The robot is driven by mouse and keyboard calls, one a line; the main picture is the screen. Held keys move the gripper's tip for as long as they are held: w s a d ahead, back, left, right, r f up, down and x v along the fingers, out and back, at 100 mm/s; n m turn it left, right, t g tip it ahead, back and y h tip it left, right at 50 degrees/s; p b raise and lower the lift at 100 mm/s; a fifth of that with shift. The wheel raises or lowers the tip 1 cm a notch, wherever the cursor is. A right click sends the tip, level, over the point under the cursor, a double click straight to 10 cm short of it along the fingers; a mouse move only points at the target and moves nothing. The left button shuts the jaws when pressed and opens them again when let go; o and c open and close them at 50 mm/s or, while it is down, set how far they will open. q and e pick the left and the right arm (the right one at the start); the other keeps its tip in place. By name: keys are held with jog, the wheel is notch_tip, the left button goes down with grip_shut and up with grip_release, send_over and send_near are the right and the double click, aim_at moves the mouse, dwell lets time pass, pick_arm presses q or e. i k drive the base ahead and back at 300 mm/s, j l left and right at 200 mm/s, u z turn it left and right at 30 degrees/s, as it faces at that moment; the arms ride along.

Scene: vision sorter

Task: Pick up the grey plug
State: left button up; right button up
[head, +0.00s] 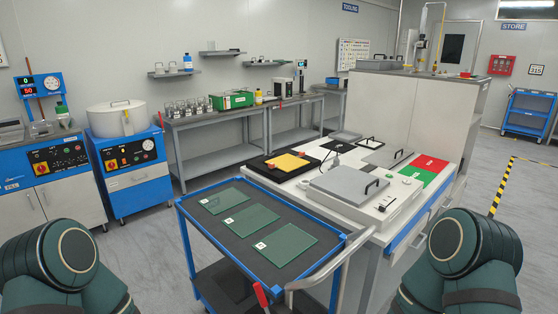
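I cannot make out a grey plug for certain in the head view. A small dark object with a thin upright part (338,146) stands near the middle of the white workbench (291,189), too small to identify. Grey lids with black handles lie on this bench, a large one (345,184) at the front and a smaller one (388,158) behind it. My two upper arms show at the lower left and lower right corners. Neither gripper is in view.
A blue cart (338,243) with green panels (250,222) stands before the workbench. The bench also holds a yellow piece (287,163), a red panel (430,163) and a green panel (411,175).

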aim_at(336, 162)
jog(key=i+j+u, duration=0.45)
jog(key=j, duration=0.2)
jog(key=i+j+u, duration=0.4)
jog(key=j, duration=0.2)
jog(key=i+j+u, duration=0.45)
jog(key=i+j, duration=0.15)
jog(key=i, duration=1.25)
jog(key=i+z, duration=0.35)
jog(key=i, duration=0.3)
jog(key=i+j+z, duration=0.3)
jog(key=i, duration=0.35)
jog(key=i+l+z, duration=0.15)
jog(key=i+z, duration=0.35)
jog(key=i+j+z, duration=0.1)
jog(key=i+z, duration=0.35)
jog(key=i, duration=0.25)
jog(key=i+l+z, duration=0.1)
jog(key=i+z, duration=0.4)
jog(key=i+j+z, duration=0.15)
jog(key=i+z, duration=0.3)
jog(key=i, duration=0.2)
jog(key=i+z, duration=0.3)
jog(key=i+j+z, duration=0.25)
jog(key=i, duration=0.25)
jog(key=i+j+z, duration=0.1)
jog(key=i+z, duration=0.2)
jog(key=i+j+z, duration=0.7)
jog(key=i+j, duration=0.05)
jog(key=j, duration=0.05)
